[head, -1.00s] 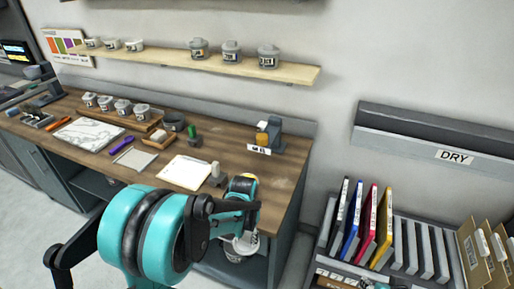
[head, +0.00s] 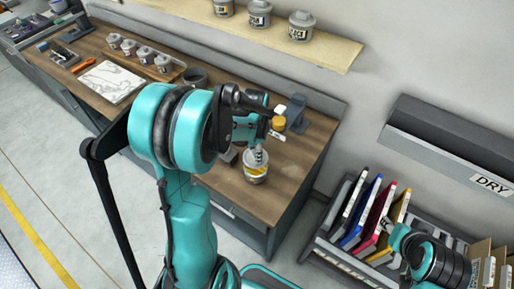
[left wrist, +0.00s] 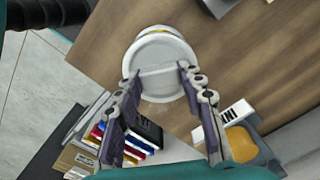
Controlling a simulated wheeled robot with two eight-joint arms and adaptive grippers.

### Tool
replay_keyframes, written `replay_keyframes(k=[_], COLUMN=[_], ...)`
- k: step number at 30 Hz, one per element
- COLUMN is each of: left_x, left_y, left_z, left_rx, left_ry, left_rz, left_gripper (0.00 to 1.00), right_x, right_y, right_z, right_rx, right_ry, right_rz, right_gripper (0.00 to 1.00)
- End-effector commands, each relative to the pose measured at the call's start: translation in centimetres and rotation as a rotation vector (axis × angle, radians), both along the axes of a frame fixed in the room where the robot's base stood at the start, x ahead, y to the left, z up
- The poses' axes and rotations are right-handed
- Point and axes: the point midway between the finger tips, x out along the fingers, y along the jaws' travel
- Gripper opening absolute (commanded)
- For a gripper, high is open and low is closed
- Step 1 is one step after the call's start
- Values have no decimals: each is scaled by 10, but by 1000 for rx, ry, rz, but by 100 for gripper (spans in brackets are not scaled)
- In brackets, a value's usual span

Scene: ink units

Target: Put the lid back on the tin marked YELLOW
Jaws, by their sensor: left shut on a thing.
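My left gripper (head: 258,150) is shut on the raised bar across a round, pale grey-white lid; the lid (left wrist: 158,72) fills the middle of the left wrist view, with a finger on each side near the bar. A small tin with a yellow band (head: 255,176) is directly below the gripper in the head view. Its band shows a little yellow past the lid in the left wrist view. The lid looks level with the tin's top, but I cannot tell if it is seated or if the tin touches the bench. My right gripper is not visible.
The wooden bench (head: 290,165) has clear room right of the tin. A grey stand with an orange-yellow part (head: 279,123) is close behind. Several small pots (head: 146,54) stand at the back left. A rack of coloured folders (head: 362,208) is at the right, beside my right arm.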

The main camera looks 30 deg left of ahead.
Motion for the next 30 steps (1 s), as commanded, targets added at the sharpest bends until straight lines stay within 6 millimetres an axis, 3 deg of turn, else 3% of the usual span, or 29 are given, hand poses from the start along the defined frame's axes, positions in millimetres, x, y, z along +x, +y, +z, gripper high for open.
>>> replay_keyframes(k=[15, 30], left_x=[0, 0], left_y=[0, 0], left_z=[-51, -54], left_rx=[0, 0], left_ry=[0, 0], left_rz=[1, 1], left_gripper=[10, 10], right_x=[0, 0], right_y=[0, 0], right_z=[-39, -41], right_rx=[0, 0], right_ry=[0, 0], right_rz=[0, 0], right_gripper=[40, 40])
